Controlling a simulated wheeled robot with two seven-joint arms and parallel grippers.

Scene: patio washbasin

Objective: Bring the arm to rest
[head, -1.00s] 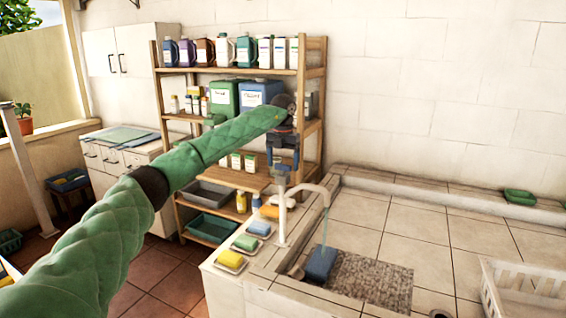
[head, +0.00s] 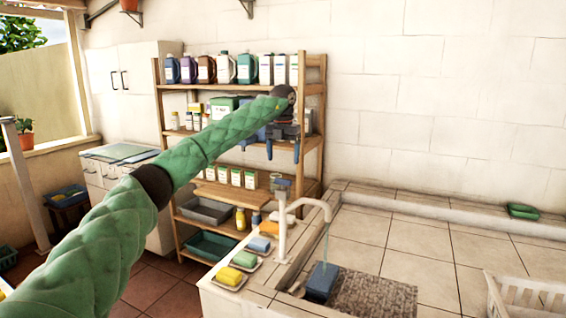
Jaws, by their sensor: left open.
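My left arm, in a green quilted sleeve, reaches in from the lower left of the head view. Its left gripper (head: 283,152) points down with its two fingers apart and nothing between them. It hangs in front of the wooden shelf (head: 313,168), above the faucet (head: 312,205). The right gripper is not in view.
Soaps, including a yellow one (head: 229,276), lie along the ledge. A white basket (head: 520,296) stands at right. Bottles (head: 208,69) fill the shelf. The basin's middle is clear.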

